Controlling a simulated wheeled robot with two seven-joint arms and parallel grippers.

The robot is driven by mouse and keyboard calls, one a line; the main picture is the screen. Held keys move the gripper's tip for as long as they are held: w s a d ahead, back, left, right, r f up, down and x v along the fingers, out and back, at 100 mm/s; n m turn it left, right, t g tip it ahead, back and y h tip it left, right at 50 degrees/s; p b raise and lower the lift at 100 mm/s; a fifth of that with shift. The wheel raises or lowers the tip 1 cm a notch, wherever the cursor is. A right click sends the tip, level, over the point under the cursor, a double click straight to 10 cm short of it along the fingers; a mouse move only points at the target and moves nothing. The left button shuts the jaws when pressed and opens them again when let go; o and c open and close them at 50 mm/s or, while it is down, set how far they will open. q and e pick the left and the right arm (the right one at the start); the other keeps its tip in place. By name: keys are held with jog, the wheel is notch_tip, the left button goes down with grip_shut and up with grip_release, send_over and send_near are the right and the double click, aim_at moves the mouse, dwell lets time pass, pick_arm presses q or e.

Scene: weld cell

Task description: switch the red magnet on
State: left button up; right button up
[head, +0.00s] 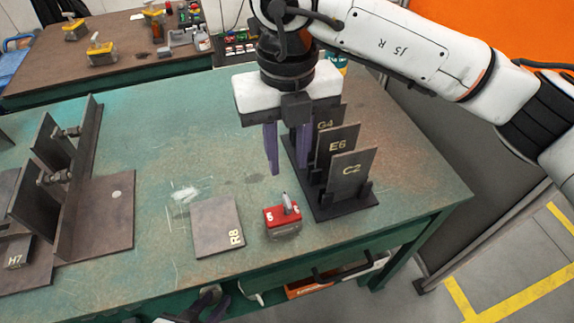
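The red magnet (283,221) sits on the green bench near its front edge. It is a small red block on a grey base, with pale markings on its top and a short grey lever (287,203) standing up, tilted slightly. My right gripper (289,168) hangs above and behind the magnet, its two purple fingers pointing down and apart with nothing between them. It does not touch the magnet.
Plate R8 (218,227) lies flat just left of the magnet. A black rack (345,207) holds upright plates, including C2 (351,172) and E6 (336,146), close on the right. Welded angle pieces (75,205) stand at left. Yellow magnets (101,52) are on the back bench.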

aim_at(287, 199)
jog(key=f, duration=0.6)
jog(key=f+p, duration=0.1)
jog(key=f, duration=0.3)
jog(key=shift+s, duration=0.4)
jog(key=shift+c, duration=0.6)
jog(key=shift+r, duration=0.1)
grip_shut()
